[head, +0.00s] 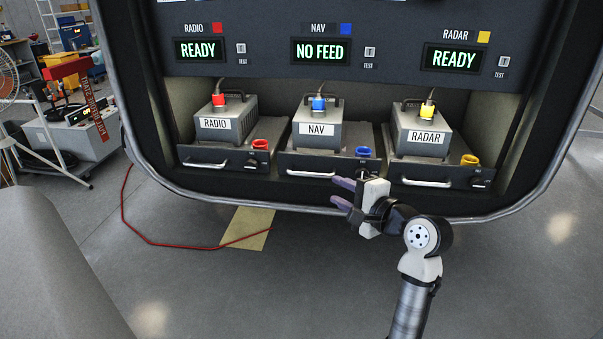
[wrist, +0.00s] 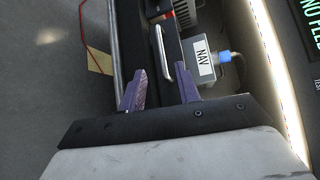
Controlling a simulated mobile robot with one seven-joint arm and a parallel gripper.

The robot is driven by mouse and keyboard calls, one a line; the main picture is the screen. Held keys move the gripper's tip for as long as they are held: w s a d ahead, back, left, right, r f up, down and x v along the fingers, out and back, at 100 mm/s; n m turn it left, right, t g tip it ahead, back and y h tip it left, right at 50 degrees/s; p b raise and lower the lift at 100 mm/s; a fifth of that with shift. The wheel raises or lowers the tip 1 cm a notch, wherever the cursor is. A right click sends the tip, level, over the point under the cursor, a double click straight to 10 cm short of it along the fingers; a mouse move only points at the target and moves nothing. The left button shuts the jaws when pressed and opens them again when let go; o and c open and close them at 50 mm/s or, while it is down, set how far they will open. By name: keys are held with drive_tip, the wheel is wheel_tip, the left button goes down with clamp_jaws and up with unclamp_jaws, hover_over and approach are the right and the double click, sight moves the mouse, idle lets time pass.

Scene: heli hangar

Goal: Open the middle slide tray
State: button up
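The middle slide tray (head: 335,162) is a dark tray carrying the grey NAV box (head: 318,131) with a blue plug on top. Its silver bar handle (head: 310,174) runs along the front, and a blue knob (head: 362,151) sits at the right of the tray. My gripper (head: 338,192) is just in front of the tray, near the handle's right end, with its purple fingers apart. In the wrist view the handle (wrist: 160,52) lies ahead of the open fingers (wrist: 160,92), roughly in line with the gap. I see nothing between the fingertips.
The RADIO tray (head: 190,155) is on the left and the RADAR tray (head: 455,178) on the right, each with a similar handle. The bay's rounded metal rim (head: 235,200) runs below the trays. A red cable (head: 150,238) lies on the floor.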

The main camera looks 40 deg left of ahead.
sight(308, 175)
drive_tip(key=p+x, duration=0.2)
drive_tip(key=x, duration=1.1)
drive_tip(key=shift+r, duration=0.1)
drive_tip(key=shift+c, duration=0.2)
clamp_jaws()
